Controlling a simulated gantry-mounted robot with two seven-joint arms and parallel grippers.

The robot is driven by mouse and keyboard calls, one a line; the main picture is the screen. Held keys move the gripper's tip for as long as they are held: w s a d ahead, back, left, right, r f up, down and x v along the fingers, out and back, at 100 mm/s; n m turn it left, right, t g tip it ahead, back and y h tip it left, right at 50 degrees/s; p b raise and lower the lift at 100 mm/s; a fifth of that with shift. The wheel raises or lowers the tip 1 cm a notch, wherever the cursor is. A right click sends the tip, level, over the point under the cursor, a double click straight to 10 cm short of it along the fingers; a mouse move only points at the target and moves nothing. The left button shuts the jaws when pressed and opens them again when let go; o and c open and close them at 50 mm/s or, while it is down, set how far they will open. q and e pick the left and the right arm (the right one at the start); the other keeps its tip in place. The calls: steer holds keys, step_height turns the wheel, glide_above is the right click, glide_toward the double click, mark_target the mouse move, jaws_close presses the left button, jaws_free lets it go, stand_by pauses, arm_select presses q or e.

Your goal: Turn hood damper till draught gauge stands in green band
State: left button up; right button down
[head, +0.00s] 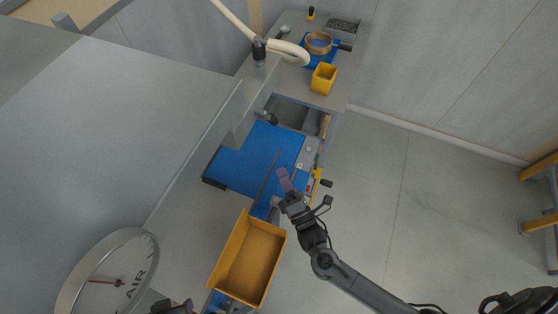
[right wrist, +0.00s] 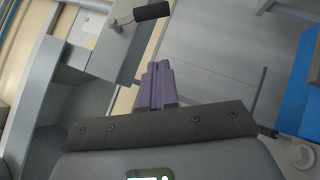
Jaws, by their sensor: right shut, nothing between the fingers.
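The round gauge (head: 108,280) is at the lower left in the head view, cut off by the bottom edge. Its face is white, with "AIR" lettering and a red needle; I make out no green band. My right gripper (head: 284,178) is shut and empty, with purple fingers over the right side of the blue mat. It also shows in the right wrist view (right wrist: 157,82). A black handle (right wrist: 152,12) on a grey lever is beyond its fingertips there; I cannot tell whether it is the hood damper's. A small part of my left gripper (head: 175,307) shows at the bottom edge, its fingers unclear.
A yellow-orange tray (head: 250,262) stands in front of the blue mat (head: 245,165). A large grey panel (head: 100,120) covers the left side. A yellow cup (head: 324,78) and a tan ring (head: 318,42) stand at the back.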

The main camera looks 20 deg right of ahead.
mark_target(268, 117)
steer(key=d+r+p+x, duration=0.1)
steer(key=d+x, duration=0.1)
steer(key=x, duration=1)
steer(key=shift+s+d+p, duration=0.15)
steer(key=shift+s+p, duration=0.05)
steer(key=shift+p, duration=0.2)
steer(key=shift+f, duration=0.1)
